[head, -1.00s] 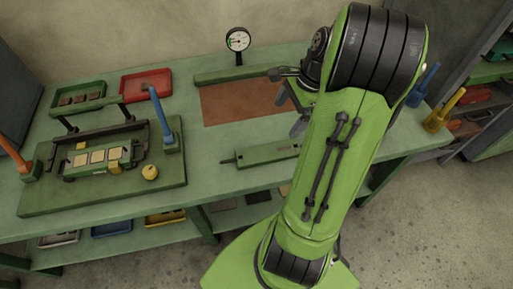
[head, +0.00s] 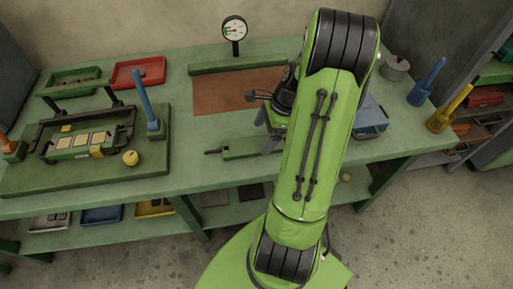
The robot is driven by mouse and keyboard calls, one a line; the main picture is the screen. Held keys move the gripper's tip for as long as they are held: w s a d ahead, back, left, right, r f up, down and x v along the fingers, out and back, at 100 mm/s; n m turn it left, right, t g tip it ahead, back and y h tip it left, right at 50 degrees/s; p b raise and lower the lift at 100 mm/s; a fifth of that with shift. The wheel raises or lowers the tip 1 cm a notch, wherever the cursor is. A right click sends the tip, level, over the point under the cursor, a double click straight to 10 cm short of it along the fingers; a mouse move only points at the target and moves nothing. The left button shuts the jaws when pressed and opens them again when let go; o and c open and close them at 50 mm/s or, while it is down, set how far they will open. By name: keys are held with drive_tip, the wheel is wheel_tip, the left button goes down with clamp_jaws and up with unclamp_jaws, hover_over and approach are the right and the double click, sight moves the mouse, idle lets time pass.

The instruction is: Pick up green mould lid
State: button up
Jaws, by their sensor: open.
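The green mould lid (head: 240,149) appears to be the long flat green piece lying on the green bench, with a dark handle at its left end. The arm and gripper hide its right part. The green mould (head: 72,152) with pale square inserts sits in a dark frame on a green base plate (head: 140,168) at the left.
A blue lever (head: 148,103) and a yellow knob (head: 130,157) stand on the base plate. A dial gauge (head: 234,30) stands behind the brown mat (head: 222,98). A blue box (head: 371,122) lies right of my arm. Green (head: 72,80) and red (head: 138,71) trays sit at the back left.

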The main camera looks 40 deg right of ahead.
sight(256, 143)
drive_tip(key=b+x, duration=0.1)
drive_tip(key=x, duration=0.3)
drive_tip(key=shift+a, duration=0.1)
drive_tip(key=shift+r, duration=0.15)
drive_tip(key=c, duration=1.8)
wheel_tip(256, 143, up, 10)
drive_tip(key=p, duration=0.4)
